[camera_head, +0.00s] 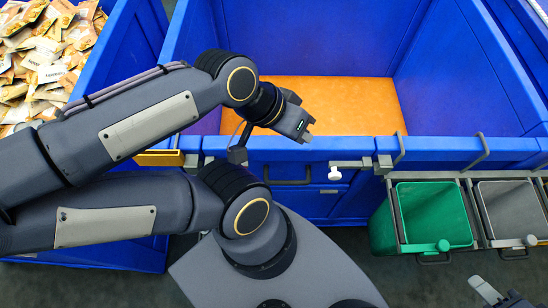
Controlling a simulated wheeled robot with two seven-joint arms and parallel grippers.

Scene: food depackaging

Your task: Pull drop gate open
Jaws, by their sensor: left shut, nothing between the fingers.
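The drop gate is probably the blue front panel (308,203) of the large middle bin, and it looks upright and closed. A dark bar handle (290,182) is on it, partly behind my arm. A latch with a metal bar (350,164) and a white knob (334,174) sits at the rim right of the handle. My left gripper (308,136) is shut and empty, above the bin's front rim, apart from the handle and knob as seen. My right gripper (499,295) is only partly in view at the bottom right edge; its jaw state is unclear.
The large blue bin (310,30) has an orange floor (345,100) and looks empty. A blue bin (118,50) at left holds many snack packets (45,60). A green bin (432,212) and a grey bin (508,210) hang in a rack at right.

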